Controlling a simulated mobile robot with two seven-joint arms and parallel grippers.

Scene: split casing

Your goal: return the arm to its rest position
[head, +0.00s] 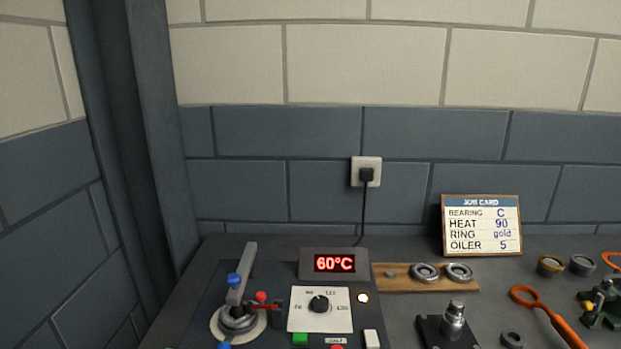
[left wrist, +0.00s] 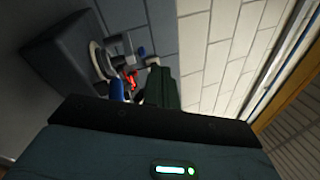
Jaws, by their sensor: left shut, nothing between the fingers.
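My left gripper (left wrist: 160,88) shows only in the left wrist view, as a dark jaw block beyond the wide body of my wrist. It is shut and empty. Past it in that view is the heater's bench end, tilted, with a blue knob and a red part near the jaw; I cannot tell the gap. The head view shows neither arm nor gripper. The heater (head: 238,315) there has a grey upright arm with a blue knob, and its display (head: 334,264) reads 60°C. The dial (head: 319,305) sits below it with a lit lamp to its right.
The job card (head: 482,225) leans at the back wall. A wooden board (head: 397,281) holds metal bearings. A dark block with a metal post (head: 453,322), a gold ring (head: 551,265) and an orange-handled tool (head: 548,315) are to the right. Walls stand behind and left.

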